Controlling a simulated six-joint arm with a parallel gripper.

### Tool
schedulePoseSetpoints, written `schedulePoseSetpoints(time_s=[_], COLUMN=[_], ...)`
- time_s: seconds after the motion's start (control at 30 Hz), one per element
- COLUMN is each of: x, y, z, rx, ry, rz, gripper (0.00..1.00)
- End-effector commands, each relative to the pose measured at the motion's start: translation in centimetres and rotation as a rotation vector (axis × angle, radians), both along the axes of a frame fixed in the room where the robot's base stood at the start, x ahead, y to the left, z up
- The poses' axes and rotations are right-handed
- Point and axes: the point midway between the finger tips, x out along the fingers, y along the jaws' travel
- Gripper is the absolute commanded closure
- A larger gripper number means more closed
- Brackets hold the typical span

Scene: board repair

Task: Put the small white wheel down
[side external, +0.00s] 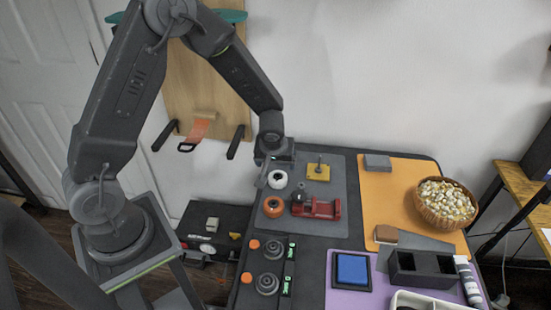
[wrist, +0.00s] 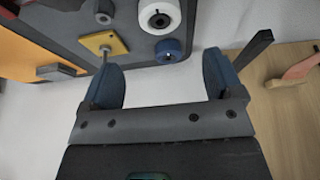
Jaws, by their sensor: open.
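The small white wheel (side external: 277,179) lies flat on the grey mat (side external: 335,232), near its back left part. In the wrist view the wheel (wrist: 148,20) shows at the top, its far edge cut off, with a dark hub. My gripper (side external: 267,168) is over the back left edge of the mat, close to the wheel. In the wrist view my gripper (wrist: 158,62) has its two fingers wide apart with nothing held between them. The wheel lies beyond the fingertips, apart from them.
A blue wheel (wrist: 168,50) lies beside the white one. A yellow plate with a post (side external: 318,172), an orange wheel (side external: 272,207) and a red vise-like part (side external: 316,208) are nearby. A popcorn basket (side external: 445,204) stands on the orange mat (side external: 385,208).

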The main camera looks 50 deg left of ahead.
Motion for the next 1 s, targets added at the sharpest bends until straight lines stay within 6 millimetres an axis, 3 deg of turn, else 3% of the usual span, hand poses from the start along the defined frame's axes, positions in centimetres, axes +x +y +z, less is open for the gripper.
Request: schedulePoseSetpoints(time_s=[0.27,0.43,0.7,0.83,1.0], x=[-0.8,-2.8,-10.0,-14.1,-18.5], y=[-0.6,-1.3,-3.7,-5.2,-7.0], z=[3.3,9.6,19.1,22.1,24.1], rx=[0.009,0.038,0.054,0.047,0.039], ry=[-0.005,-0.017,-0.023,-0.038,-0.068], rz=[-0.02,-0.109,-0.346,-0.487,-0.662], gripper=[0.14,0.14,0.14,0.14,0.14])
